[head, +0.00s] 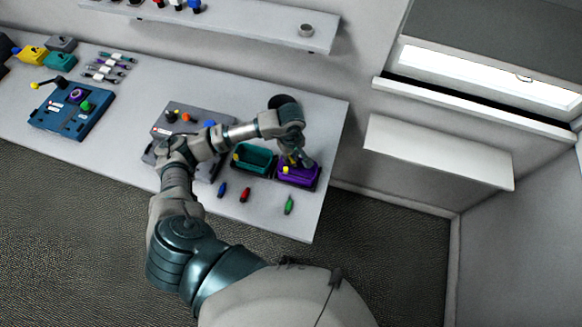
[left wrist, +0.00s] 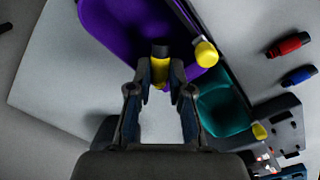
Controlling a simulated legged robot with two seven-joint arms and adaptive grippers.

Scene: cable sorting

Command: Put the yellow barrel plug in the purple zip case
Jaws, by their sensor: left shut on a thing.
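The purple zip case (head: 302,178) lies open near the right end of the table; its purple inside (left wrist: 115,35) fills the top of the left wrist view. My left gripper (head: 300,161) is over the case, pointing down. In the left wrist view the gripper (left wrist: 160,88) is shut on the yellow barrel plug (left wrist: 160,72), which has a dark end. The plug shows against the case's inside and rim; I cannot tell whether it touches the case. A separate yellow knob (left wrist: 206,53) sits at the case's edge. My right gripper is not in view.
A teal case (head: 256,159) stands just left of the purple one. Blue (head: 222,189), red (head: 245,194) and green (head: 289,205) plugs lie in front. A grey panel (head: 160,130) and a blue panel (head: 70,115) stand farther left. A shelf (head: 250,30) runs above the table.

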